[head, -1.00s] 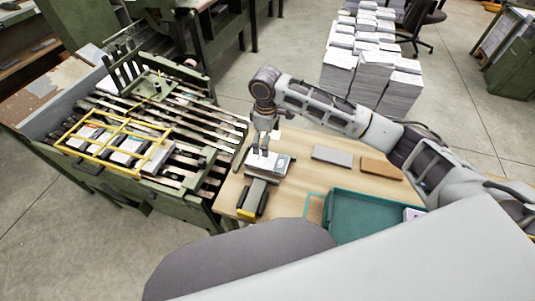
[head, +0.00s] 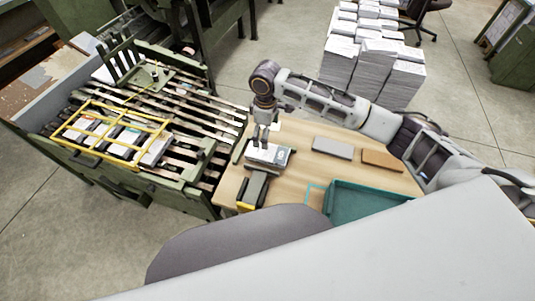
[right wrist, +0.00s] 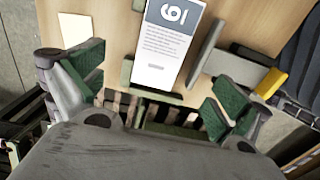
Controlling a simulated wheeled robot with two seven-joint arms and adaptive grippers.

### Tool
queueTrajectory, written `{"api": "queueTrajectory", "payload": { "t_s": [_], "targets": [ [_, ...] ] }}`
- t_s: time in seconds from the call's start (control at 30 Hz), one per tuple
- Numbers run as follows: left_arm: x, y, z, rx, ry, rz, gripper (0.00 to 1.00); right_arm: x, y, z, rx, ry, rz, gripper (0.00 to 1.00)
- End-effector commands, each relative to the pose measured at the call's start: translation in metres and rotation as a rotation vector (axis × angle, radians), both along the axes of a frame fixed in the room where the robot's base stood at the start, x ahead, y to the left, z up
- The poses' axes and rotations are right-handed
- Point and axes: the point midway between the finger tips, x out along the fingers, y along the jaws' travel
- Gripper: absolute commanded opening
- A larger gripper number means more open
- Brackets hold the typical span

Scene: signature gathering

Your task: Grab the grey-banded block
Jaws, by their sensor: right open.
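The block, white with printed text and a grey-blue band (right wrist: 172,14) at its upper end, lies in a small holder with olive-green edges (right wrist: 155,95) in the right wrist view. In the head view it is the pale block (head: 268,154) at the left part of the wooden table. My right gripper (head: 264,138) is above it, fingers pointing down. In the right wrist view the open gripper (right wrist: 155,88) has its green-padded fingers spread apart, with the block's lower end between and beyond them. Nothing is held. My left gripper is not in view.
A grey slab (head: 332,148) and a brown slab (head: 382,160) lie to the right on the table (head: 300,166). A teal tray (head: 365,200) is at the front. A black and yellow tool (head: 252,190) lies near the block. A slatted green machine (head: 190,115) stands left.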

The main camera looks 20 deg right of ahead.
Motion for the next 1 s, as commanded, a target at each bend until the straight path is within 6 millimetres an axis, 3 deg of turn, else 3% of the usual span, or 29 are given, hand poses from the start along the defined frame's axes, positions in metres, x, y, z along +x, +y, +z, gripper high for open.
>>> {"api": "queueTrajectory", "payload": {
  "t_s": [0.4, 0.73, 1.0],
  "targets": [
    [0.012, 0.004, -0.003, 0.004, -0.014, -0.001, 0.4, -0.001, 0.0, -0.052, -0.001, 0.001, 0.0, 1.0],
    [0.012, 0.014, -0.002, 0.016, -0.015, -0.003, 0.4, 0.0, -0.001, -0.059, -0.001, 0.0, 0.0, 1.0],
    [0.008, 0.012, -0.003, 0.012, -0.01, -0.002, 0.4, -0.001, -0.001, -0.063, -0.002, 0.001, 0.0, 1.0]
  ]
}}
